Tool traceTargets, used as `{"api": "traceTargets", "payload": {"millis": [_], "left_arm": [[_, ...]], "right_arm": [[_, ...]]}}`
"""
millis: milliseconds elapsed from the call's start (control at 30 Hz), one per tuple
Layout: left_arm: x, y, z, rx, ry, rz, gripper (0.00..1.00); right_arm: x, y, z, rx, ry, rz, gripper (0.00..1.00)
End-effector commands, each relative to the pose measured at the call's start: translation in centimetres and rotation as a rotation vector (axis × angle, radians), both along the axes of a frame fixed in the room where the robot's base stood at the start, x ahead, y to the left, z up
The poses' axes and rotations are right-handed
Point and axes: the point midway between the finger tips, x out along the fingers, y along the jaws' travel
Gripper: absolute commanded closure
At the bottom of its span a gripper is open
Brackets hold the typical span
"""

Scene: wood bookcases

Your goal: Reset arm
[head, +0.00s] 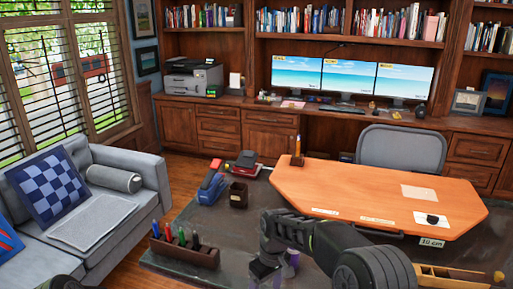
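My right arm comes in from the bottom right, over the dark tabletop (180,270). My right gripper (272,268) hangs low at the bottom centre, in front of the orange wooden board (370,190). Purple patches show beside its fingers. I cannot tell whether they belong to the gripper or to something there, nor whether the fingers are open. My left gripper is not in view.
A wooden holder with several markers (185,251) stands left of my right gripper. A blue stapler (212,186) and a dark cup (238,194) stand behind it. A grey sofa (110,225) is at left, a grey chair (402,148) behind the board.

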Motion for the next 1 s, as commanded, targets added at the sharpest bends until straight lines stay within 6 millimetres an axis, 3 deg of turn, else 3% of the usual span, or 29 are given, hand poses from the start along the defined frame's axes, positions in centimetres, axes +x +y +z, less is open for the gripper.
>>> {"api": "traceTargets", "payload": {"millis": [167, 300, 400, 500, 600, 700, 1000], "left_arm": [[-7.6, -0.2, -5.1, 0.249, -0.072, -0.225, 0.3], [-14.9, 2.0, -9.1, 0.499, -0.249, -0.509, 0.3], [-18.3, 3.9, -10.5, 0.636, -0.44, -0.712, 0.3], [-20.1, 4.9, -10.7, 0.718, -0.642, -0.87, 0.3], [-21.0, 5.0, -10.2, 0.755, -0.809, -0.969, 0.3], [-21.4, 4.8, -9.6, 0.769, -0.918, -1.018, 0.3], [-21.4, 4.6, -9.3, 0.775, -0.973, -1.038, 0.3]], "right_arm": [[-4.5, -2.1, -8.6, 0.065, 0.042, -0.147, 0.27], [-12.0, -3.7, -16.0, 0.138, 0.08, -0.347, 0.27], [-18.5, -4.4, -19.3, 0.186, 0.102, -0.505, 0.27], [-24.4, -4.7, -20.6, 0.218, 0.118, -0.646, 0.27], [-28.8, -4.8, -20.6, 0.237, 0.126, -0.75, 0.27], [-31.3, -4.9, -20.3, 0.247, 0.128, -0.815, 0.27], [-32.3, -5.0, -20.0, 0.251, 0.124, -0.844, 0.27]]}}
